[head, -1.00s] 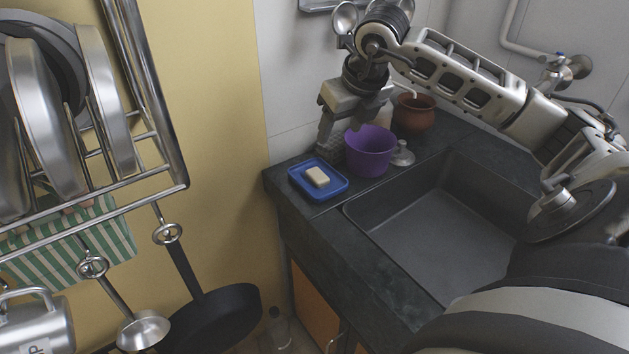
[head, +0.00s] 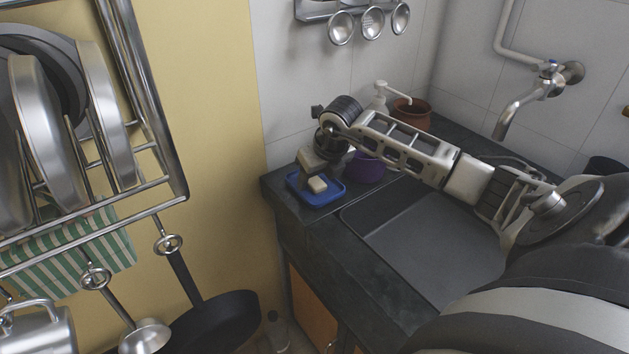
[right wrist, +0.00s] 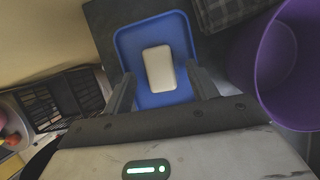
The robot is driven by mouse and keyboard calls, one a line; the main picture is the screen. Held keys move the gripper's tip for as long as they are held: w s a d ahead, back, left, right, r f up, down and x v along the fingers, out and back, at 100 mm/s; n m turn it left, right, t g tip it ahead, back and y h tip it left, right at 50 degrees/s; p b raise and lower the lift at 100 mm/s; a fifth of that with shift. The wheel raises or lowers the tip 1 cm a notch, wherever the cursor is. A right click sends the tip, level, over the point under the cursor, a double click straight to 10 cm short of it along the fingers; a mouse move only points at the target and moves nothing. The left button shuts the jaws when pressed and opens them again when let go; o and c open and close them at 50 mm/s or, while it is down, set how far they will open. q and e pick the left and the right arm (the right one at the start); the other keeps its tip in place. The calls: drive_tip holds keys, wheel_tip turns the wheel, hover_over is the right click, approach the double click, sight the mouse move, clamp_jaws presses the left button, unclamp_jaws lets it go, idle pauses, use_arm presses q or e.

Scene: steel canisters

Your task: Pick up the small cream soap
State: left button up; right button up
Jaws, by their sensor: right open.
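The small cream soap (head: 317,184) lies on a blue tray (head: 329,198) at the left corner of the dark counter. In the right wrist view the soap (right wrist: 158,68) lies flat on the blue tray (right wrist: 130,43), between the lines of the two fingers. My right gripper (head: 304,184) is over the tray, open and empty. In the right wrist view its fingers (right wrist: 163,88) stand on either side of the soap's near end; I cannot tell how high they are above the tray. My left gripper is not in view.
A purple bucket (head: 366,168) stands close to the right of the tray, and also shows in the right wrist view (right wrist: 290,65). A brown pot (head: 411,113) and a white pump bottle (head: 380,97) stand behind. The sink (head: 430,245) is on the right.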

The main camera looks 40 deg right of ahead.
drive_tip(key=shift+w+f, duration=0.1)
drive_tip(key=shift+f, duration=0.1)
drive_tip(key=c, duration=1.1)
drive_tip(key=shift+o, duration=0.2)
drive_tip(key=shift+r, duration=0.15)
